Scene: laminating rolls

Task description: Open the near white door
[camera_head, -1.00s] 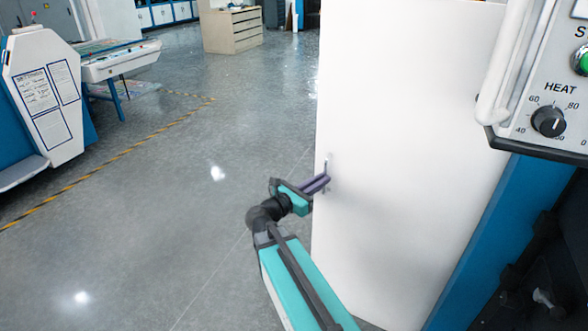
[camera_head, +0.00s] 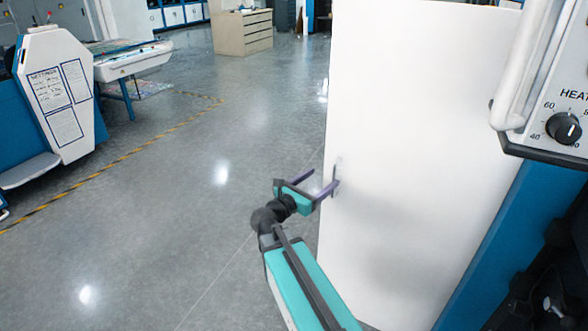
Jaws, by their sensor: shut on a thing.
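The near white door (camera_head: 415,150) is a tall, plain white panel filling the right middle of the view. A small grey handle (camera_head: 337,165) sits close to its left edge. My gripper (camera_head: 323,175) is at the handle, at the end of my teal arm.
A control box (camera_head: 548,120) with a HEAT knob juts out at the upper right, above a blue machine side (camera_head: 485,250). Grey floor (camera_head: 170,230) is free left of the door. A white-and-blue machine (camera_head: 60,95) stands far left, and a drawer cabinet (camera_head: 243,35) at the back.

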